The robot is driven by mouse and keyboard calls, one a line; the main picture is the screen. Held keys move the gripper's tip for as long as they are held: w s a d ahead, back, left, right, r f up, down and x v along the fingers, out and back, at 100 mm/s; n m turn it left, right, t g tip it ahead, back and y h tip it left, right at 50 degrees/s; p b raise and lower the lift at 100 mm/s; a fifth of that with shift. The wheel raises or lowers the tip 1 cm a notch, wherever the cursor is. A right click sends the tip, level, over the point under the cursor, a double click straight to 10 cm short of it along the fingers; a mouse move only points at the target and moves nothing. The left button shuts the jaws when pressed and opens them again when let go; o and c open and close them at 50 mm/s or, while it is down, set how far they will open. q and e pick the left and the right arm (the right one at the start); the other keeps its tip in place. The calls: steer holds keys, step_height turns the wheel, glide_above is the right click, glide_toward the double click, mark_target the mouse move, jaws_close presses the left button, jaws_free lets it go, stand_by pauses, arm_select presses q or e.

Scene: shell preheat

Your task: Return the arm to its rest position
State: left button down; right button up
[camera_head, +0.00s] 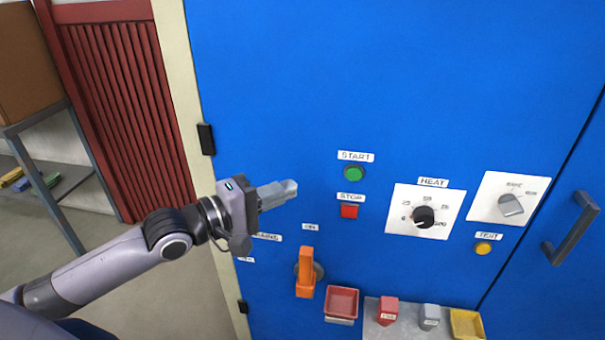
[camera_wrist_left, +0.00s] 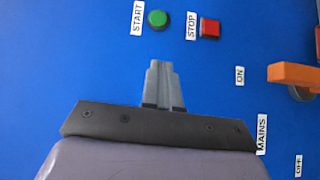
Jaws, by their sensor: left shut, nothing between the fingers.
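My left gripper (camera_head: 288,188) is in front of the blue cabinet (camera_head: 290,80), its fingers shut together with nothing between them. It points right, left of the green START button (camera_head: 354,173) and the red STOP button (camera_head: 349,211). In the left wrist view the shut fingers (camera_wrist_left: 162,75) show against blue, with the START button (camera_wrist_left: 158,19) and STOP button (camera_wrist_left: 209,28) beyond the tips, apart from them. The orange MAINS handle (camera_head: 305,272) stands upright below the gripper and shows at the right of the wrist view (camera_wrist_left: 292,75). My right gripper is not in view.
A HEAT dial (camera_head: 424,217), a grey selector knob (camera_head: 510,205) and a yellow TEST button (camera_head: 483,248) are to the right. A door handle (camera_head: 571,229) sticks out at far right. Red tray (camera_head: 342,301) and yellow tray (camera_head: 467,324) are below. Floor at left is open.

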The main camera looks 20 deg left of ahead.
arm_select(q)
steer(key=shift+f, duration=0.1)
steer(key=s+d+f+m+g+y, duration=0.25)
steer(key=s+f+m, duration=0.2)
steer(key=f, duration=0.45)
steer(key=s+a+f+m+g+y, duration=0.1)
steer(key=s+f+m+g+y, duration=0.25)
steer(key=s+f, duration=0.45)
steer(key=s+a+f+m+g+y, duration=0.1)
steer(key=s+f+m+g+y, duration=0.3)
steer(key=s, duration=0.8)
steer(key=w+d+f+m+t+h, duration=0.1)
steer(key=w+d+f+t+h, duration=0.1)
steer(key=w+f+t, duration=0.3)
step_height(320, 180, down, 3)
steer(key=shift+w+d+f+m+t+h+p, duration=0.15)
steer(key=shift+w+d+m+t+h+p, duration=0.2)
steer(key=shift+w+h, duration=0.25)
